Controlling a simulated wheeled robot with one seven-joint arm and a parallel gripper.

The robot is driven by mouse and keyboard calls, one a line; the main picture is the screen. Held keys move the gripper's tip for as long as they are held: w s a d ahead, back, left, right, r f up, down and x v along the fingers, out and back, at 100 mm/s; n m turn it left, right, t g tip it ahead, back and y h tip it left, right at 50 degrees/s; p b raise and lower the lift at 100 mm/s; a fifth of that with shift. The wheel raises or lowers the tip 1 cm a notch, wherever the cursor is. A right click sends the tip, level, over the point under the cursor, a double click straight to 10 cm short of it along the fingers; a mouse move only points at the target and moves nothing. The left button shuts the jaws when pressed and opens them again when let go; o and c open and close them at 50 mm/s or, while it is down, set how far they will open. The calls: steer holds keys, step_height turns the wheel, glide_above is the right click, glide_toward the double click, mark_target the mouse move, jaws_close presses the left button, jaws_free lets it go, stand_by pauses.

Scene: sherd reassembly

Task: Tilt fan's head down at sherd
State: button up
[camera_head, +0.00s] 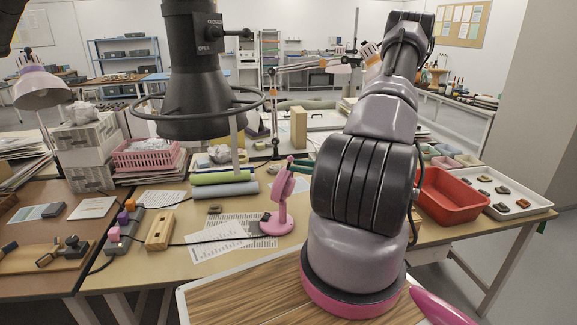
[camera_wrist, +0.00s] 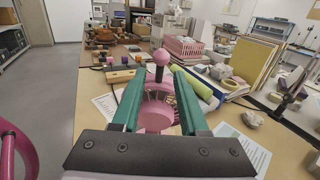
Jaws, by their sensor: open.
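A small pink desk fan (camera_head: 281,207) stands on its round base on the tan table, just left of my arm in the head view. In the wrist view the pink fan (camera_wrist: 157,117) lies between the two green fingers, with a round pink knob (camera_wrist: 161,57) beyond their tips. My gripper (camera_wrist: 157,78) is open, one finger on each side of the fan. In the head view my gripper (camera_head: 299,164) is at the fan's head; I cannot tell whether it touches. A small brownish piece, seemingly a sherd (camera_head: 214,210), lies on the table left of the fan.
Printed sheets (camera_head: 216,241) lie beside the fan, and a wooden block (camera_head: 159,231) is farther left. Rolled tubes (camera_head: 224,188) lie behind. A large dark overhead hood with a ring (camera_head: 199,105) hangs above. A red bin (camera_head: 450,197) and white tray of sherds (camera_head: 540,203) stand right.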

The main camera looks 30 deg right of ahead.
mark_target(289, 164)
steer(key=shift+x, duration=1.95)
jaws_close()
